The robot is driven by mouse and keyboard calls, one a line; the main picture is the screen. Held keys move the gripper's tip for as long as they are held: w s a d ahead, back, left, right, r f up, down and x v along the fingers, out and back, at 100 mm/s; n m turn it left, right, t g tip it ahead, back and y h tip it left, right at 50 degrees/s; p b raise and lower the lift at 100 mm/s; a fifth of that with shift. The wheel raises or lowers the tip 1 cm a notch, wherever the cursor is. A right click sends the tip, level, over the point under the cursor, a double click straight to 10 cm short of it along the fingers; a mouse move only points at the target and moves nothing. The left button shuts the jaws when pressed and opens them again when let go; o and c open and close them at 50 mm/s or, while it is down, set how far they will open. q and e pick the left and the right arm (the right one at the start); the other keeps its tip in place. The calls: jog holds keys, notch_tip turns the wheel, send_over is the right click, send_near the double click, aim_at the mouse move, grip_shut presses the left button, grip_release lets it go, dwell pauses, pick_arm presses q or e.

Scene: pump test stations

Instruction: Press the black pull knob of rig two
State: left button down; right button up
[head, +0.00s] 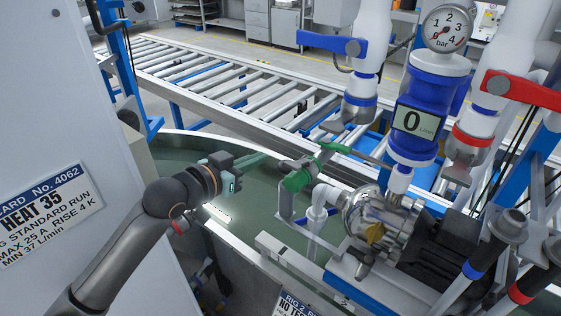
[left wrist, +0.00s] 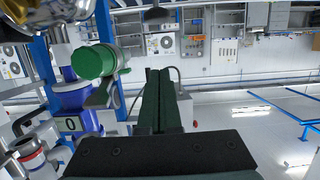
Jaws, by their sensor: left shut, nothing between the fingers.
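My left gripper (head: 264,158) is shut and empty, above the green floor of the stand, to the left of a green cylindrical part (head: 299,180) on the pump pipework. In the left wrist view its closed dark fingers (left wrist: 159,78) point away from the camera, with the green part (left wrist: 93,62) to their left and apart from them. A partly cut-off sign (head: 296,306) reads "RIG 2". The steel pump head (head: 372,215) stands behind it. I cannot make out for certain which part is the black pull knob. My right gripper is not in view.
A blue flow meter (head: 417,118) reads 0, under a round gauge (head: 447,28). Blue (head: 330,44) and red (head: 520,90) valve handles stick out at the upper right. A roller conveyor (head: 215,78) runs behind. A grey cabinet (head: 60,120) stands left of my arm.

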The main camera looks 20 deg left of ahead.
pick_arm(q)
send_over(281, 163)
jog(key=s, duration=0.2)
notch_tip(281, 163, down, 2)
jog(key=shift+d+f+p, duration=0.15)
jog(key=shift+d+f, duration=0.05)
jog(key=shift+f, duration=0.85)
jog(key=shift+d+f+p, duration=0.15)
jog(key=shift+d+f, duration=0.05)
jog(key=shift+f, duration=0.85)
